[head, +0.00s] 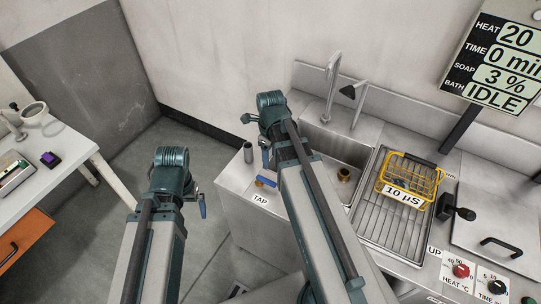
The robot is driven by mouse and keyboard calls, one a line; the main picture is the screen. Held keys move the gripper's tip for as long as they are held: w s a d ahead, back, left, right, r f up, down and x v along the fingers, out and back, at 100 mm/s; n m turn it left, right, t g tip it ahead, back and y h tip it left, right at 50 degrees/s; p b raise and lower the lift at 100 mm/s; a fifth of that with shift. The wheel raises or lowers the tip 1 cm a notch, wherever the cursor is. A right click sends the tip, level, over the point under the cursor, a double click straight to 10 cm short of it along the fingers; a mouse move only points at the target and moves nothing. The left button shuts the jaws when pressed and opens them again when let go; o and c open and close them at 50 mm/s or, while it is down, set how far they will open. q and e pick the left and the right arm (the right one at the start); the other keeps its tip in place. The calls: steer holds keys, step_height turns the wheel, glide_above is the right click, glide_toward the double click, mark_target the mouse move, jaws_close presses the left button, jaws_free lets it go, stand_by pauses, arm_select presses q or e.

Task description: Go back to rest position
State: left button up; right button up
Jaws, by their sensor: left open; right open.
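My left gripper (201,202) shows only in small part beside the top of my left arm, above the grey floor between the left table and the sink bench. My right gripper (264,155) shows in part left of my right arm, above the left end of the sink bench near the tap. Both are open, and I see nothing held in either. Much of both grippers is hidden behind my own arm links.
A white table (62,170) stands left. Floor between is clear.

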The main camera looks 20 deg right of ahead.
steer(key=s+a+n, duration=0.3)
steer(key=a+n, duration=0.2)
steer(key=n, duration=0.5)
steer(key=s+a+n, duration=0.3)
steer(key=a+n, duration=0.3)
steer(key=n, duration=0.5)
steer(key=s+a+n+h, duration=0.1)
steer(key=s+a+n, duration=0.2)
steer(key=a+n, duration=0.3)
steer(key=n, duration=0.5)
steer(key=shift+s+a, duration=0.15)
steer(key=shift+s, duration=0.15)
